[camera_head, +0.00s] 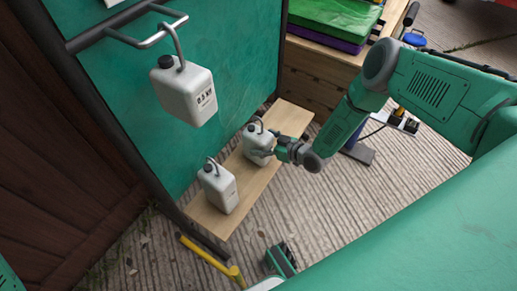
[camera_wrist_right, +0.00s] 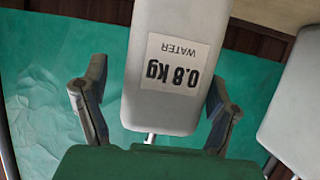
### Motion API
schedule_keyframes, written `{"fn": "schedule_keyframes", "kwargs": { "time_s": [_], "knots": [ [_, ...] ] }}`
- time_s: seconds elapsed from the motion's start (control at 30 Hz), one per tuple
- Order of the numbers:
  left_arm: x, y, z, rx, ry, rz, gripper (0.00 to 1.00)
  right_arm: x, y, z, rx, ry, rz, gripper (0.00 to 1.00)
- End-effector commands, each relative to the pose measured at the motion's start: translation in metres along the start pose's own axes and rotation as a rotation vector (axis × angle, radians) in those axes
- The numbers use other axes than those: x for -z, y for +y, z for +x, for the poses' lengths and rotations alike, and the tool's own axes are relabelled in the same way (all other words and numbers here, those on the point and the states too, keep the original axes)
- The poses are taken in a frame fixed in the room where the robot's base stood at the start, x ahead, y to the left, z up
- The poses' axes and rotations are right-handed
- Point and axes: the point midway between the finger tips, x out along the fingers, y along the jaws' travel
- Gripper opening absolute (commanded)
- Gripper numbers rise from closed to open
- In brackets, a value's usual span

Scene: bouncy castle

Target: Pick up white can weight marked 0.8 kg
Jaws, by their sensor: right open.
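The white can marked 0.8 kg (camera_wrist_right: 178,30) fills the middle of the right wrist view, its label upside down in the picture. In the head view it appears to be the far can (camera_head: 257,140) on the wooden board, with a dark cap and a hooked handle. My right gripper (camera_head: 272,149) is at this can's right side, partly covering it. In the wrist view the right gripper (camera_wrist_right: 158,80) is open, one finger on each side of the can. I cannot tell whether the fingers touch it.
A second white can (camera_head: 219,188) stands nearer on the wooden board (camera_head: 287,119). Another white can (camera_head: 190,93), seemingly marked 0.5 kg, hangs from a metal bar (camera_head: 146,40) on the green panel (camera_head: 225,45). A wooden cabinet (camera_head: 320,72) stands behind.

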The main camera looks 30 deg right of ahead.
Motion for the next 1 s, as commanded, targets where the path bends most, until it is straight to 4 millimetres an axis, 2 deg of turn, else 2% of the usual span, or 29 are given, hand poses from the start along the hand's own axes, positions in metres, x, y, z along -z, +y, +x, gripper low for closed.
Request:
{"fn": "schedule_keyframes", "kwargs": {
  "time_s": [0.1,0.3,0.37,0.5,0.53,0.9,1.0],
  "knots": [
    [-0.0001,0.0001,0.0048,0.0,0.0,0.0,0.4,0.0009,-0.0006,0.0085,-0.001,0.001,-0.002,0.81],
    [0.0001,-0.0001,0.0035,0.0,0.001,0.0,0.4,0.0031,-0.0014,0.0086,-0.001,-0.001,-0.004,0.81],
    [0.0,-0.0002,0.0034,0.0,0.001,-0.001,0.4,0.0028,-0.0012,0.0085,-0.001,0.0,-0.003,0.63],
    [0.0,-0.0002,0.0035,0.0,0.0,-0.001,0.4,0.002,-0.0005,0.0084,0.0,0.001,-0.001,0.14],
    [0.0,-0.0002,0.0035,0.0,0.0,-0.001,0.4,0.0019,-0.0004,0.0084,0.0,0.001,-0.001,0.08],
    [0.0,-0.0001,0.0032,0.0,0.0,0.0,0.4,0.0026,0.0008,0.0083,-0.002,0.001,-0.002,0.06],
    [0.0002,-0.0001,-0.0007,0.0,0.0,0.0,0.4,0.0083,0.0004,0.0058,-0.002,0.0,-0.001,0.06]
  ]
}}
